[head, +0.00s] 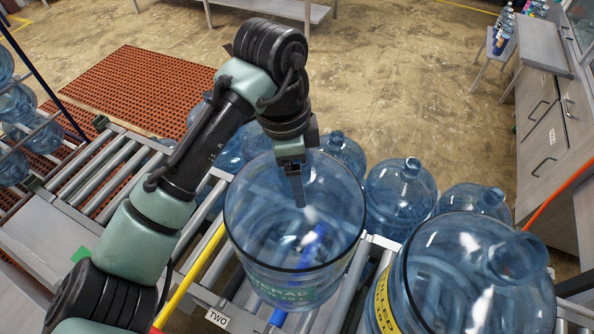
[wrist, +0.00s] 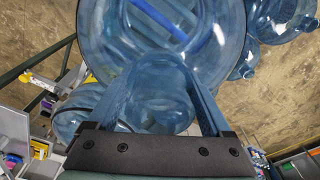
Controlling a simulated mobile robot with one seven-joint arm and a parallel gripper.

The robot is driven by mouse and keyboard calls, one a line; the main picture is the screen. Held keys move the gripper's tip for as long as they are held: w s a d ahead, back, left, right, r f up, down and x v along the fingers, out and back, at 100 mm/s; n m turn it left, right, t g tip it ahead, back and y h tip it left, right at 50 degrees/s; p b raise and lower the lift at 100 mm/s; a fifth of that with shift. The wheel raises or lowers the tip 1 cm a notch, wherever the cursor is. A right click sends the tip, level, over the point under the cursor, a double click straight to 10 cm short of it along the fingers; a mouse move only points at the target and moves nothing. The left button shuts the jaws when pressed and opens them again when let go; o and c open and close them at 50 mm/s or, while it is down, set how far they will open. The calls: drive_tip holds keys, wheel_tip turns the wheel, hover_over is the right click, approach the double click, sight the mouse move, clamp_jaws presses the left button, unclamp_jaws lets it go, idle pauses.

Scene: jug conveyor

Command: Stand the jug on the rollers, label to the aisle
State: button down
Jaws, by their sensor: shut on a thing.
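A large clear blue jug (head: 255,235) is at the centre of the head view, with my gripper (head: 298,198) at its upper part. A green label with pale letters (head: 295,292) shows low on its near side, facing the head camera. In the wrist view, the jug's blue body (wrist: 105,45) spreads past both fingers of my gripper (wrist: 168,70), which are shut on the jug. The exact grip is hard to make out through the clear plastic. Rollers (head: 355,298) show beneath and through the jug. I cannot tell whether its base touches them.
A second large jug (head: 445,290) with a yellow label stands close at the right. Several jugs (head: 400,195) stand behind. A yellow bar (head: 200,262) and a sign reading TWO (head: 217,320) are at the near left. Bare rollers (head: 105,165) run to the left.

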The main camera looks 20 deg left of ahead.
drive_tip(key=shift+f+b, duration=0.3)
drive_tip(key=shift+f, duration=0.1)
drive_tip(key=shift+c, duration=0.6)
unclamp_jaws()
drive_tip(key=shift+o, duration=0.6)
drive_tip(key=shift+f, duration=0.1)
drive_tip(key=r, duration=0.4)
drive_tip(key=a+r+b, duration=0.1)
drive_tip(key=r, duration=0.3)
drive_tip(key=s+r, duration=0.1)
drive_tip(key=r, duration=0.4)
drive_tip(key=shift+a, duration=0.15)
